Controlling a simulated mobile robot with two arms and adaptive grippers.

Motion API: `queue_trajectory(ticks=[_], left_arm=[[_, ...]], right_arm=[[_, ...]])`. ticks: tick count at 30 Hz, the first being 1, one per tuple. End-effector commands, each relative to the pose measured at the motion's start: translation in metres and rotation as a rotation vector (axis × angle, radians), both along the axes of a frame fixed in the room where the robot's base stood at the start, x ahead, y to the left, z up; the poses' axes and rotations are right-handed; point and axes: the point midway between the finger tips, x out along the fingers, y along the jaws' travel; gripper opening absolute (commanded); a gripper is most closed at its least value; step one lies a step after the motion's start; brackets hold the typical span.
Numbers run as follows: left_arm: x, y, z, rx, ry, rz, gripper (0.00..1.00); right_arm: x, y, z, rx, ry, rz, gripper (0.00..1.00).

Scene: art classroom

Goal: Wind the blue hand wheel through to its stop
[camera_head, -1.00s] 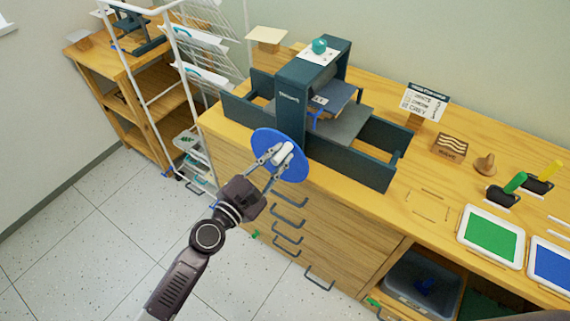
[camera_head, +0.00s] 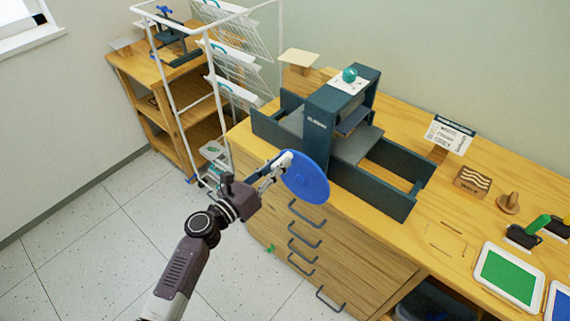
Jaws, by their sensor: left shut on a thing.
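The blue hand wheel (camera_head: 307,181) is a flat disc on the near side of a dark press (camera_head: 318,127) that stands on the wooden counter. A white handle (camera_head: 282,161) sticks out from the wheel near its upper left rim. My left gripper (camera_head: 279,167) is shut on this handle, with its arm coming in from below left. The fingertips partly cover the handle. The press bed (camera_head: 357,147) lies between dark rails under the upright frame. My right gripper is not in view.
A white wire drying rack (camera_head: 214,75) stands left of the counter. Drawer handles (camera_head: 307,213) jut out below the wheel. A teal ball (camera_head: 350,75) sits on the press. A green ink pad (camera_head: 509,275) lies at the right. The floor at left is clear.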

Motion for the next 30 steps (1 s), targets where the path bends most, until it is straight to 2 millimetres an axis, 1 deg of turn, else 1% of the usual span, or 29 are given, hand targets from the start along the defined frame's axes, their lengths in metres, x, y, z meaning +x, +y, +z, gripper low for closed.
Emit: queue_trajectory(ticks=[1, 12, 22, 30], left_arm=[[0.004, 0.006, -0.001, -0.037, 0.028, 0.008, 0.0], [0.017, 0.024, -0.022, -0.32, 0.235, 0.007, 0.0], [0.024, 0.034, -0.048, -0.573, 0.421, 0.006, 0.0], [0.026, 0.037, -0.072, -0.769, 0.564, 0.004, 0.0]], right_arm=[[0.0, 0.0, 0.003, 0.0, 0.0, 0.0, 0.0], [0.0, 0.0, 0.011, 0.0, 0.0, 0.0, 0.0], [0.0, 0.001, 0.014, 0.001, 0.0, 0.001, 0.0], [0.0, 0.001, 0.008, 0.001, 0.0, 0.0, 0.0]])
